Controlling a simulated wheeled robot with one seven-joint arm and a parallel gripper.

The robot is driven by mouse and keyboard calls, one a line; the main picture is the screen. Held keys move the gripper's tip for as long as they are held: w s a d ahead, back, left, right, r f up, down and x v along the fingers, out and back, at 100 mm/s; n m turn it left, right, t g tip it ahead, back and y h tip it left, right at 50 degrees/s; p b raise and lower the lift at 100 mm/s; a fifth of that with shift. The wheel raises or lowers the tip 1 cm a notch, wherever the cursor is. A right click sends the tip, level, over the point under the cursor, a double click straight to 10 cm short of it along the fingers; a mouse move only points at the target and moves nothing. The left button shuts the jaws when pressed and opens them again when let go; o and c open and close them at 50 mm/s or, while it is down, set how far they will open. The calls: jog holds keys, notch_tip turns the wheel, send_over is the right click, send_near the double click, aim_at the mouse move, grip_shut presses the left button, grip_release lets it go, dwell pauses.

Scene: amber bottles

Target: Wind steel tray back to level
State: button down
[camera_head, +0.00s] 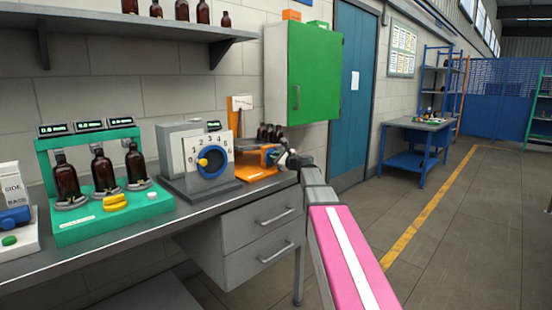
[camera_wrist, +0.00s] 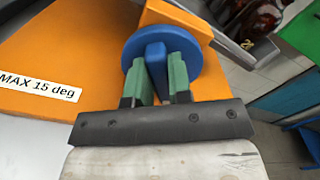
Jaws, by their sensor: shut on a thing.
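An orange tilting stand (camera_head: 256,174) is at the right end of the workbench. In the wrist view its orange face (camera_wrist: 95,40) carries a "MAX 15 deg" label. A round blue knob (camera_wrist: 204,50) with a raised grip bar sits on it. My gripper (camera_wrist: 158,68) has its green fingers on both sides of the bar, shut on it. In the head view my gripper (camera_head: 280,156) reaches the stand's right side. Several amber bottles (camera_head: 268,132) stand behind the stand's front. What looks like the steel tray's edge shows beneath bottles in the wrist view; its tilt is unclear.
A grey dial unit (camera_head: 180,150) stands left of the orange stand. Further left is a green rack (camera_head: 120,212) with three amber bottles. A green wall cabinet (camera_head: 305,72) hangs above. Open floor lies to the right of the bench.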

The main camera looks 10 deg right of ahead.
jog(key=n, duration=0.5)
jog(key=shift+s+a+f+n, duration=0.15)
jog(key=shift+f+n, duration=0.1)
jog(key=shift+n, duration=0.05)
jog(key=n, duration=0.5)
jog(key=shift+f+n, duration=0.25)
jog(key=shift+n, duration=0.05)
jog(key=c, duration=1)
grip_release()
jog(key=shift+c, duration=0.2)
jog(key=v, duration=1)
jog(key=shift+s, duration=0.35)
